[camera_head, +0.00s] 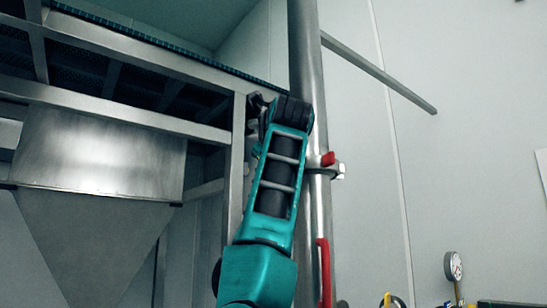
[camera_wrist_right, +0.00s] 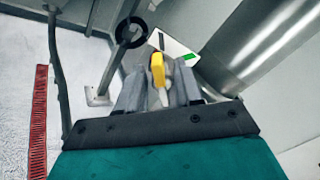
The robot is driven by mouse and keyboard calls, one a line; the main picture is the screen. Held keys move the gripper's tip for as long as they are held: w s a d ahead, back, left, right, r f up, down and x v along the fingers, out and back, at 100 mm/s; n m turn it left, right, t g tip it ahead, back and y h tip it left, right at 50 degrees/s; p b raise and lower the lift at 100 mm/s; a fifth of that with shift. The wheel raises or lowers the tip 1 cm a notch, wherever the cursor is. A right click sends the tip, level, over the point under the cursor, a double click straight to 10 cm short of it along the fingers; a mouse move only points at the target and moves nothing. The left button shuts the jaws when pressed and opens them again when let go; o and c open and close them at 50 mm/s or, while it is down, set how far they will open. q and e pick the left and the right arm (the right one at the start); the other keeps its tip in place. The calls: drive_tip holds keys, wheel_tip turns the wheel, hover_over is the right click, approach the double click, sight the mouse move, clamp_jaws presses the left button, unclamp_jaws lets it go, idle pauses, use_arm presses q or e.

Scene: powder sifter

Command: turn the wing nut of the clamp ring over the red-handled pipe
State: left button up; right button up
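The steel pipe (camera_head: 306,60) stands upright at the middle of the head view, with a long red handle (camera_head: 323,272) low on it. A small clamp (camera_head: 340,170) with a red part (camera_head: 328,158) sits on the pipe above that handle. One of my teal arms rises in front of the pipe and hides part of it. Its dark end is near the frame post, and no fingertips show clearly there. In the right wrist view my right gripper (camera_wrist_right: 160,82) has its grey fingers apart. A yellow handle-like part (camera_wrist_right: 157,68) shows in the gap; whether it is touched is unclear. No wing nut is clearly visible.
A steel frame with a hopper (camera_head: 100,150) fills the left of the head view. A pressure gauge (camera_head: 453,266) is at lower right. The right wrist view shows a large steel cylinder (camera_wrist_right: 265,40), a dark ring (camera_wrist_right: 131,32) and a red floor grate (camera_wrist_right: 38,120).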

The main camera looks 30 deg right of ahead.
drive_tip(key=b+v, duration=0.2)
drive_tip(key=v, duration=1.1)
